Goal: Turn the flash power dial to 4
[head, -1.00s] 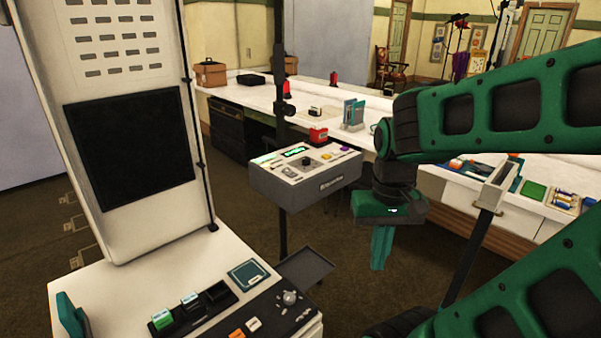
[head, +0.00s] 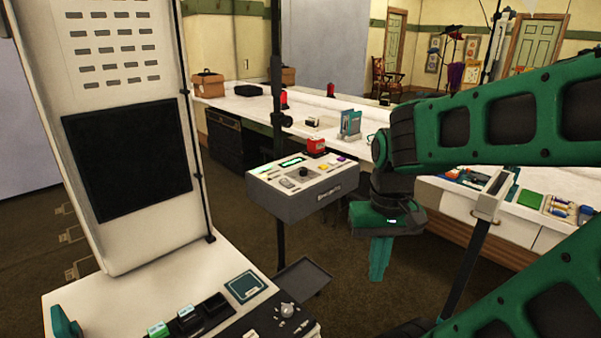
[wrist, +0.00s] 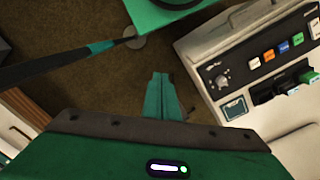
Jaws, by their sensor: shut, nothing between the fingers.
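A grey rotary knob (head: 287,310) sits on the white front console (head: 130,272), low in the head view; it also shows in the wrist view (wrist: 222,80). A dark round dial (head: 303,172) sits on top of a separate grey control box (head: 312,200) on a pole. The labels are too small to read, so I cannot tell which is the flash power dial or its setting. My gripper (head: 380,275) is shut and empty, pointing down over open floor, to the right of both and touching neither. Its green fingers show together in the wrist view (wrist: 159,90).
The console also carries several coloured buttons and dark slots with green and white tabs. A small dark tray (head: 303,277) juts out behind it. A tall white panel (head: 125,120) rises at the left. A long white counter (head: 240,105) runs behind. Floor below my gripper is clear.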

